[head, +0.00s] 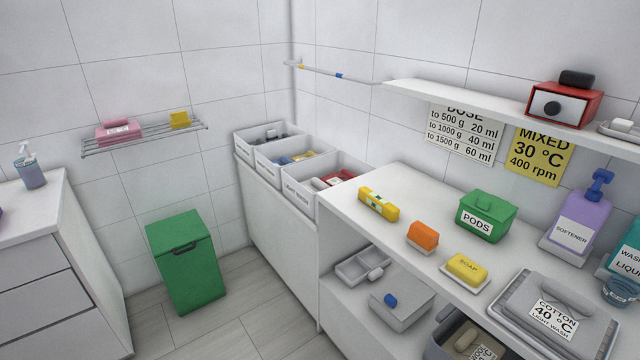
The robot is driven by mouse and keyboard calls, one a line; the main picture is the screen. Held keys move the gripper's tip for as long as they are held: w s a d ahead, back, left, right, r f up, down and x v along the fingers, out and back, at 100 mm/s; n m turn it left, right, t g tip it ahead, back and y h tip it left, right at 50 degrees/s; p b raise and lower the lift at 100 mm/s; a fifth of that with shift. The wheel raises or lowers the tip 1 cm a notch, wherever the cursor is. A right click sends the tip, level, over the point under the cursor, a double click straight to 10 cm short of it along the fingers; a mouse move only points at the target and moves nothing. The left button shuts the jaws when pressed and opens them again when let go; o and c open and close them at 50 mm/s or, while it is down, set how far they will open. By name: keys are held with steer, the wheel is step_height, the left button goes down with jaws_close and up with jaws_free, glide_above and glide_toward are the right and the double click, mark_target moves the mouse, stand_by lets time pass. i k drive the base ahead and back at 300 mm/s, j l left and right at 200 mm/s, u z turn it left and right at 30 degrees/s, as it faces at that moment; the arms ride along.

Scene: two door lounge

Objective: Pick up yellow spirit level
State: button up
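The yellow spirit level (378,204) lies on the white counter (400,232), near its left end. It is a short yellow bar with greenish and pale marks on it. It lies at a slant, apart from the orange block (423,236) to its right. Its top and front side show and nothing covers it. My gripper is not in view.
A yellow soap (467,268) on a dish, a green PODS box (486,216) and a grey lidded box (555,315) share the counter. A wall shelf (470,98) overhangs its back. Open bins (313,172) adjoin its left end. Floor (235,310) is clear beside the green bin (184,262).

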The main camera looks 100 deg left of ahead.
mark_target(385, 208)
steer(key=u, duration=2.25)
steer(key=i+j+z, duration=0.15)
steer(key=i+j, duration=1.25)
